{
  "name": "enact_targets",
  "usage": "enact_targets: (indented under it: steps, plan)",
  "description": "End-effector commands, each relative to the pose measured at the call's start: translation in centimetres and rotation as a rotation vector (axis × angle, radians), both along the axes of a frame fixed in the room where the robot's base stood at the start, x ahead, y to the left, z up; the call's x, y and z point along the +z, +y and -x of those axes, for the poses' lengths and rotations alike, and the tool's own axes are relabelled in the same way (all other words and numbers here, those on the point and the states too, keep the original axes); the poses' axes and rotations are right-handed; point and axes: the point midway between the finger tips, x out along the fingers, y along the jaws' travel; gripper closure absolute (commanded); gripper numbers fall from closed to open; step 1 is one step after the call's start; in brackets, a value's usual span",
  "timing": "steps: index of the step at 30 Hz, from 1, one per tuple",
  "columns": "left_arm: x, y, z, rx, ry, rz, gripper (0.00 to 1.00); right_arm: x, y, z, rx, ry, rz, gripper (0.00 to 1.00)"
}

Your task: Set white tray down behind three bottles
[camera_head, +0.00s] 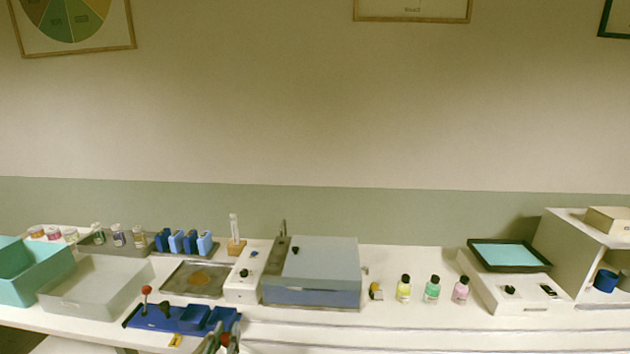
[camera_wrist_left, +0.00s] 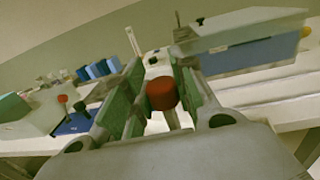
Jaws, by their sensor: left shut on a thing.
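Three small bottles with black caps stand in a row right of centre: a yellow one (camera_head: 404,292), a green one (camera_head: 432,292) and a pink one (camera_head: 461,292). The counter behind them is bare. A whitish open tray (camera_head: 60,304) sits at the left; I cannot tell whether it is the task's white tray. My left gripper (camera_head: 222,339) is at the front edge of the counter, far left of the bottles. In the left wrist view its green-padded fingers (camera_wrist_left: 160,88) are shut on a red-topped thing (camera_wrist_left: 162,93); its lower part is mostly hidden. My right gripper is out of view.
A large grey-blue box (camera_head: 310,294) stands between my left gripper and the bottles. A blue tray (camera_head: 165,318) with a red-knobbed lever lies left of the gripper. A white unit (camera_head: 520,298) with a teal-topped black tray (camera_head: 508,255) stands right of the bottles.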

Motion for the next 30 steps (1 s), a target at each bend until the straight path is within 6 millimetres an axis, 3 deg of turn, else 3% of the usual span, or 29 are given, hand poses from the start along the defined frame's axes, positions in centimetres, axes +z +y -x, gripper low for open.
enact_targets:
  steps: [18,30]
  plan:
    - [-6.4,-0.6,3.7,0.005,0.001,-0.003,1.00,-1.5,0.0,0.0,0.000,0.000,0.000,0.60]
    - [-7.1,-0.6,4.2,0.006,0.000,0.000,1.00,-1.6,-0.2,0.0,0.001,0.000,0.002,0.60]
